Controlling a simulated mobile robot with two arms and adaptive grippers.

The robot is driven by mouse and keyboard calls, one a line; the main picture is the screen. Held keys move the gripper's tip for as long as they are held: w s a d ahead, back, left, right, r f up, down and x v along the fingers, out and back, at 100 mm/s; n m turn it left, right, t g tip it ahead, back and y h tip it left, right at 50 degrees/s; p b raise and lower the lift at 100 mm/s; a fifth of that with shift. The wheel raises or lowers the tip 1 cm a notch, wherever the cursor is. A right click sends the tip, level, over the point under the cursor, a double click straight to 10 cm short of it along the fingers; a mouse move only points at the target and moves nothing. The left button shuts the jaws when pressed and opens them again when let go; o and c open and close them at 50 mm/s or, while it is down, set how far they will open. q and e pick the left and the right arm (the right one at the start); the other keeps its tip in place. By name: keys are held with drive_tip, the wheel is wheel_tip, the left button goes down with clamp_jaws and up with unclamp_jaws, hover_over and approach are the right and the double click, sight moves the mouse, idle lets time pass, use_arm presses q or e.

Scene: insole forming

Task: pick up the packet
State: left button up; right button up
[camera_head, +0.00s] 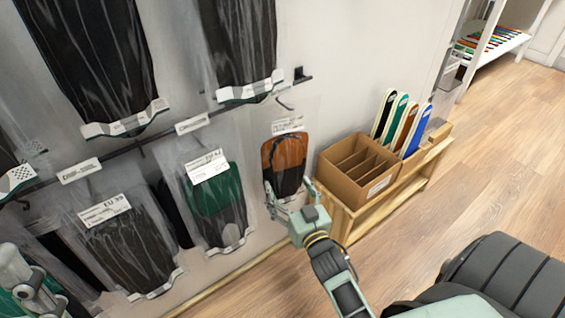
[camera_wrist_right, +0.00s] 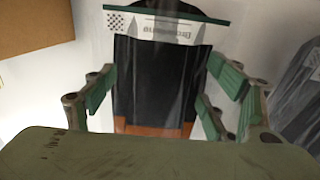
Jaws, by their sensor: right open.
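The packet nearest my right gripper is a clear bag with an orange and black insole (camera_head: 284,152), hanging on the wall display. My right gripper (camera_head: 286,199) is open at its lower end. In the right wrist view the packet (camera_wrist_right: 153,80) appears between the open fingers (camera_wrist_right: 160,92), with its black part, its printed strip and a bit of orange showing. I cannot tell whether the fingers touch it. My left gripper (camera_head: 38,285) is at the lower left, in front of other packets; its opening is unclear.
A green and black packet (camera_head: 214,200) hangs to the left, with a black packet (camera_head: 125,245) beyond it. To the right, a cardboard box (camera_head: 350,180) and several coloured insoles (camera_head: 417,130) stand on a low wooden bench (camera_head: 385,205). The floor (camera_head: 480,170) is clear.

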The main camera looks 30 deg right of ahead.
drive_tip(key=shift+s, duration=0.1)
drive_tip(key=shift+c, duration=0.7)
drive_tip(key=c, duration=1.2)
